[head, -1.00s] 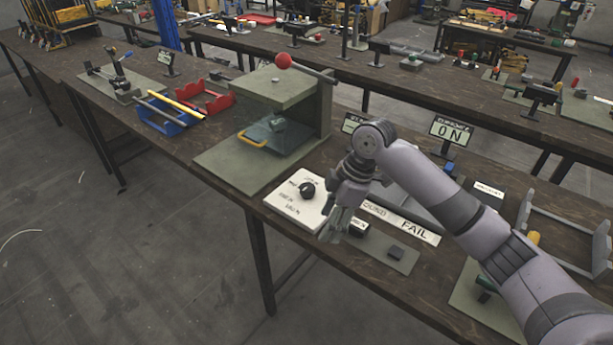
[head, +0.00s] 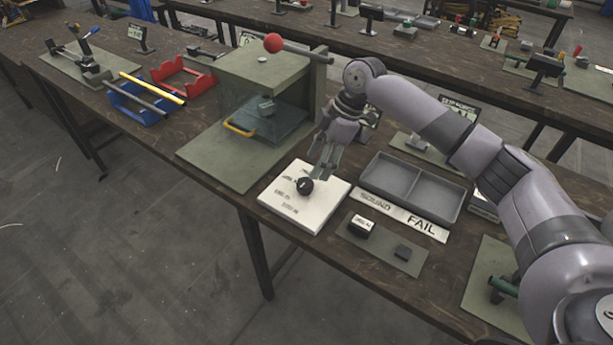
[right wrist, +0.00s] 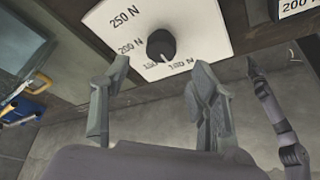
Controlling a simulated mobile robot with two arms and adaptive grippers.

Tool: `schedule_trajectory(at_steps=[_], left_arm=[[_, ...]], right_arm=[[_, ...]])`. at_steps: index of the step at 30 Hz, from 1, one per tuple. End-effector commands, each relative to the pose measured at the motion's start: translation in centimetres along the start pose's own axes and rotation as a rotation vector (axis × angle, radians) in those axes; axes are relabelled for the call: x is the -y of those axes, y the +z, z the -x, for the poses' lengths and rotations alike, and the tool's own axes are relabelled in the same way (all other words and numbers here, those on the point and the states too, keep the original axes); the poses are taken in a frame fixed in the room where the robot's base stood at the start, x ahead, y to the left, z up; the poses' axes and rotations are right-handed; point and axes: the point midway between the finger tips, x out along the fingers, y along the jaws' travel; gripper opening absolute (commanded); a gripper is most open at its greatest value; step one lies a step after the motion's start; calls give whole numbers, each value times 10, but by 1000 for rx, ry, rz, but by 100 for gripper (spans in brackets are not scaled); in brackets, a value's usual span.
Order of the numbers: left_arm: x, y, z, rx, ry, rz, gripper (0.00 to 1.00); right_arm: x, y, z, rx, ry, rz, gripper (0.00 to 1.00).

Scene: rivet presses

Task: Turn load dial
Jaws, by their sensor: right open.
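The load dial (head: 305,186) is a round black knob on a white slab (head: 320,215) on the bench. In the right wrist view the dial (right wrist: 161,46) stands among printed force values, including 250 N and 200 N. Its pale mark points down in that picture, between the two lowest labels, which are partly hidden. My right gripper (head: 322,174) is open and empty just above and beside the dial. In the right wrist view its fingers (right wrist: 152,95) are spread below the dial, with a gap to it. My left gripper is not in the head view.
A press with a green frame (head: 285,75) and red ball lever (head: 273,43) stands left of my right gripper. A grey two-part tray (head: 412,184) and a FAIL strip (head: 423,226) lie to the right. A small plate (head: 380,245) with two dark blocks lies in front.

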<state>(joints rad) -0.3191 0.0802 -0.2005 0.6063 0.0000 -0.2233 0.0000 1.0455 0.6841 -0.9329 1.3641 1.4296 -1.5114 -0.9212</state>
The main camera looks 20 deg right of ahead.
Motion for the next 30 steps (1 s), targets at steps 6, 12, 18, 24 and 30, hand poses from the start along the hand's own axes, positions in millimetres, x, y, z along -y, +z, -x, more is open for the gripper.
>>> schedule_trajectory(at_steps=[6,12,18,24,30], left_arm=[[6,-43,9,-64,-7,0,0],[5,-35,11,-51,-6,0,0],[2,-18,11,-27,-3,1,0],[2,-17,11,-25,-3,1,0],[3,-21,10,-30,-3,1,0]], right_arm=[[1,-1,-43,1,-3,-1,55],[0,-1,-66,1,-1,0,55],[0,0,-72,1,1,0,55],[0,0,-72,1,1,0,53],[0,0,-72,1,1,0,40]])
